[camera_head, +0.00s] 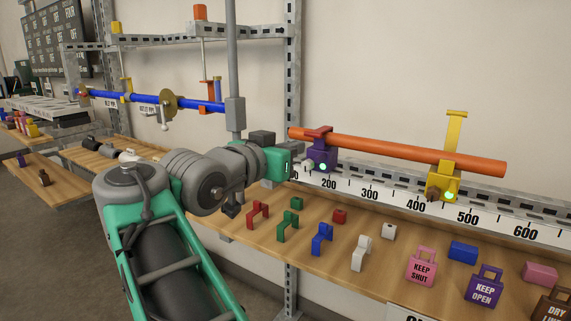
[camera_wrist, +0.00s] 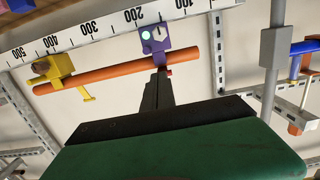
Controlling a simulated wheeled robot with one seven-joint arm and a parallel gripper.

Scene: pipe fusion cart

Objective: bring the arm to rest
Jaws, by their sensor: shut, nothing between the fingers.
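My green and grey arm reaches across the head view from the lower left toward the rail. My gripper (camera_wrist: 162,85) shows in the wrist view as dark fingers closed together, with nothing between them. Its tips appear close to the purple clamp (camera_wrist: 155,45) on the orange pipe (camera_wrist: 120,73); I cannot tell whether they touch. The purple clamp (camera_head: 321,155) and a yellow clamp (camera_head: 443,183) hold the orange pipe (camera_head: 400,150) along the numbered scale, each with a lit green light.
A wooden shelf (camera_head: 330,272) below the scale holds small coloured clips, blocks and tags, such as a pink tag (camera_head: 421,266). A grey upright post (camera_head: 232,70) stands right behind my wrist. A blue pipe (camera_head: 150,101) is mounted at the left. The wall above the orange pipe is clear.

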